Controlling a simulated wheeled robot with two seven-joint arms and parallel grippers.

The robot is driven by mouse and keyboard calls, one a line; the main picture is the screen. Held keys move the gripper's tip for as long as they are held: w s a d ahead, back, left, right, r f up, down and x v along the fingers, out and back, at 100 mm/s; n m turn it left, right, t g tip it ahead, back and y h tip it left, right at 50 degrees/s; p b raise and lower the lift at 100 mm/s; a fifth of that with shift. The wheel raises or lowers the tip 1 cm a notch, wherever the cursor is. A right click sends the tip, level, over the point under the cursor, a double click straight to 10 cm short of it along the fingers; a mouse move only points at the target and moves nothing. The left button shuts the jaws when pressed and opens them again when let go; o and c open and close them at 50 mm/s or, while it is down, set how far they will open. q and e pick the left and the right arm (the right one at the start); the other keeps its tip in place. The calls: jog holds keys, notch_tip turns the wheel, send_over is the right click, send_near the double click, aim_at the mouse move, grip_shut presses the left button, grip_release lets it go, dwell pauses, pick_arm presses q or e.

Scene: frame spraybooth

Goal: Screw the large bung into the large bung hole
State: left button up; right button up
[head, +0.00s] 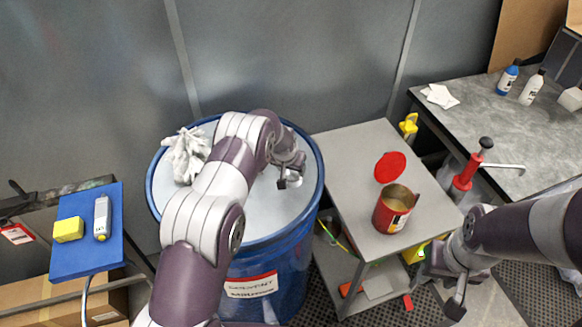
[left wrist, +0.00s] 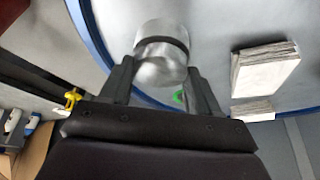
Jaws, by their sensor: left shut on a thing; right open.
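The large bung (left wrist: 161,55) is a silver cylinder with a dark ring around it, between the fingers of my left gripper (left wrist: 160,88) in the left wrist view. In the head view my left gripper (head: 289,178) is low over the right part of the blue drum's grey lid (head: 262,208). The bung hole cannot be made out; arm and gripper cover part of the lid. Whether the bung touches the lid cannot be told. A small green spot (left wrist: 179,97) shows beside the right finger. My right gripper (head: 444,286) is open and empty, right of the grey cart.
A crumpled white rag (head: 187,154) lies on the lid's left side. The grey cart (head: 345,150) carries an open red can (head: 391,212) and a red lid (head: 390,167). A red pump (head: 467,172) stands behind my right arm. A blue tray (head: 77,251) is at left.

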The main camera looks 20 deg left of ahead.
pick_arm(q)
jog(key=b, duration=0.1)
jog(key=m+b, duration=0.1)
jog(key=shift+w+f+m+h+b, duration=0.15)
jog(key=shift+m+h+b, duration=0.15)
jog(key=shift+b, duration=0.1)
jog(key=m+b, duration=0.2)
jog(key=b, duration=0.2)
jog(key=shift+a+h, duration=0.1)
jog(key=shift+h, duration=0.3)
jog(key=shift+m+b, duration=0.3)
jog(key=shift+b, duration=0.05)
jog(key=shift+r, duration=0.25)
